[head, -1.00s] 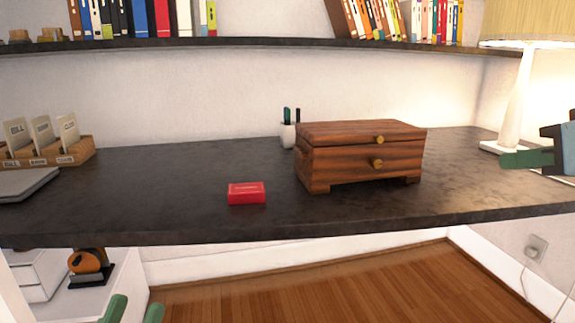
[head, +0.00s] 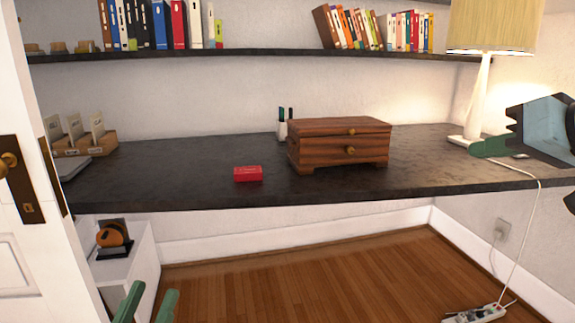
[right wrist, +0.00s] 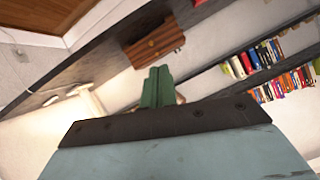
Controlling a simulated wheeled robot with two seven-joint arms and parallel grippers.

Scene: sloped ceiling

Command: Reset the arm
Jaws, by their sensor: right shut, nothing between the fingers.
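My left gripper (head: 148,302) shows at the bottom left of the head view, in front of and below the desk. Its two green fingers stand apart with nothing between them. My right gripper (head: 489,147) reaches in from the right edge, its green fingers together and empty, and overlaps the lamp base in the picture. In the right wrist view its fingers (right wrist: 158,86) are closed and point towards the wooden box.
The dark desk (head: 210,190) carries a red box (head: 248,174), a wooden chest (head: 335,150), a pen cup (head: 282,130) and a lamp (head: 480,100). A white door (head: 35,250) stands close on the left. A power strip (head: 475,314) lies on the clear wooden floor.

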